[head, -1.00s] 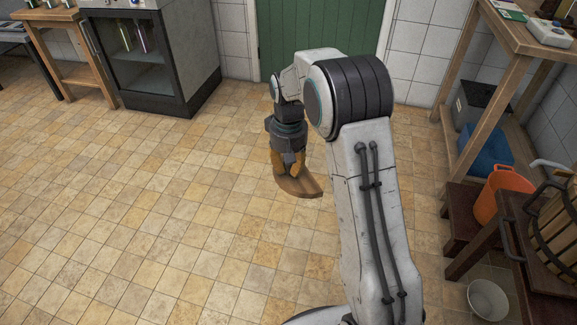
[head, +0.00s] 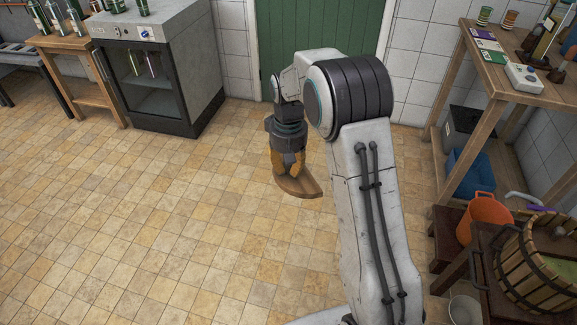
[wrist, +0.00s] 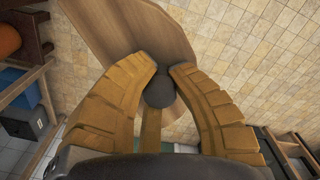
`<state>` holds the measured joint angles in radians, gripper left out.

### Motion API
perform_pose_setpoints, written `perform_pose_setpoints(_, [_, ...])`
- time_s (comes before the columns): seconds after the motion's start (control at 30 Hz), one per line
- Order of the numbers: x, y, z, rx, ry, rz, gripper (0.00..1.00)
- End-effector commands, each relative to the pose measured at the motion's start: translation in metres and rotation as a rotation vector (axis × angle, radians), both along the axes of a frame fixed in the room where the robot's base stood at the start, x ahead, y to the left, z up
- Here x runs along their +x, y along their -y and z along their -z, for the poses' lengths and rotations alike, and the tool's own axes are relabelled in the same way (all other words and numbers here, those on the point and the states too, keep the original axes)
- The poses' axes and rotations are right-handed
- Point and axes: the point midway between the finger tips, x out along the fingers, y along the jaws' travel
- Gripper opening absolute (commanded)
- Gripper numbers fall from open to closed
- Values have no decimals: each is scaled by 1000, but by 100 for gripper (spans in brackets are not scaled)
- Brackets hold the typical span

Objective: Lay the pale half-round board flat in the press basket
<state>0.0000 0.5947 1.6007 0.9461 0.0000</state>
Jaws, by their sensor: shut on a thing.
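My gripper (head: 291,168) hangs in front of my arm, above the open tiled floor. Its orange fingers are shut on the pale half-round board (head: 300,186), which shows below them. In the wrist view the board (wrist: 150,28) spreads beyond the fingers, and a dark round knob (wrist: 160,92) sits between the fingertips (wrist: 163,72). The press basket (head: 515,272), of upright wooden staves with dark hoops, stands at the lower right, well apart from the board. Greenish contents (head: 560,268) show inside it; the basket is partly cut off by the picture edge.
An orange bucket (head: 484,217) stands on a dark stool beside the press. A wooden bench (head: 480,100) with a blue bin (head: 473,173) below lines the right wall. A grey cabinet (head: 165,75) stands at the back left. The floor between is clear.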

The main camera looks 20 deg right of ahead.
Motion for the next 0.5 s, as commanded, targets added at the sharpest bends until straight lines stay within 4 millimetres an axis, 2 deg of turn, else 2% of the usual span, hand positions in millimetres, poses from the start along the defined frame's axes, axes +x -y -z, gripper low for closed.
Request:
perform_pose_setpoints(0.03, [0, 0, -12, 0, 1, 0, 0])
perform_pose_setpoints(0.2, [0, 0, -28, 0, 1, 0, 0])
perform_pose_setpoints(0.27, [0, 16, -21, 0, 0, -9, 0])
perform_pose_setpoints(0.5, [-6, 77, -18, 0, 1, -79, 0])
